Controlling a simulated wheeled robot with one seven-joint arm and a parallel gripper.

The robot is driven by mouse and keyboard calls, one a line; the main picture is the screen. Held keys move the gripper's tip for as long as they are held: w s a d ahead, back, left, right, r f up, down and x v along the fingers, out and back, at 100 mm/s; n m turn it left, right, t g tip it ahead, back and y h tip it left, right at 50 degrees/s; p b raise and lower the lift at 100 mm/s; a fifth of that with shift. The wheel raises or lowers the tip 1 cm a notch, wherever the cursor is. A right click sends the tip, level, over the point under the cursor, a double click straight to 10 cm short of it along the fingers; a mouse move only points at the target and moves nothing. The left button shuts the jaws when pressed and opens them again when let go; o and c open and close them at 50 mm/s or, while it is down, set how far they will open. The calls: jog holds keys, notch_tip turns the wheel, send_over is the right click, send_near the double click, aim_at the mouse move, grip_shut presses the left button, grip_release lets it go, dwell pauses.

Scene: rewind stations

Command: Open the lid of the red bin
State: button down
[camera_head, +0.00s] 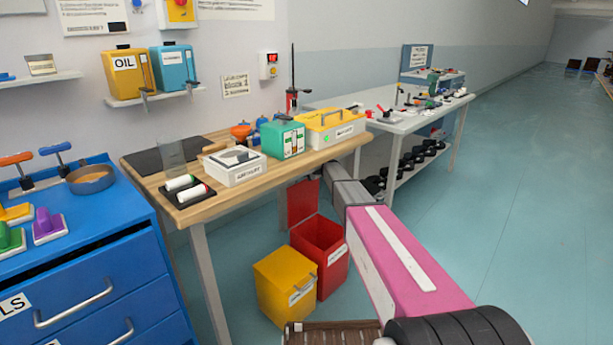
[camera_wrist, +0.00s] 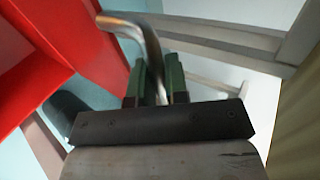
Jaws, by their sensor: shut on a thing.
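The red bin (camera_head: 333,275) stands open on the floor under the wooden table's right end, its inside showing. Its lid (camera_head: 302,202) is raised about upright at the bin's back edge. In the wrist view, a red surface (camera_wrist: 85,35) of the bin or lid fills the upper left. A bent metal handle (camera_wrist: 148,42) runs between the two green fingers of my gripper (camera_wrist: 155,88), which is shut on it. In the head view my gripper is hidden behind my arm, near the raised lid and the table edge.
A yellow bin (camera_head: 284,284) with its lid closed stands left of the red bin. The wooden table (camera_head: 225,205) is close above, loaded with boxes. A blue drawer cabinet (camera_head: 90,262) is at the left, a grey workbench (camera_head: 420,115) behind. Floor at the right is clear.

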dwell(0.3)
jog(key=c, duration=1.1)
grip_release()
jog(key=shift+c, duration=0.2)
jog(key=s+d+r, duration=0.1)
jog(key=s+d, duration=0.9)
jog(key=shift+s+r, duration=0.15)
jog(key=shift+r, duration=0.15)
jog(key=shift+d, duration=0.1)
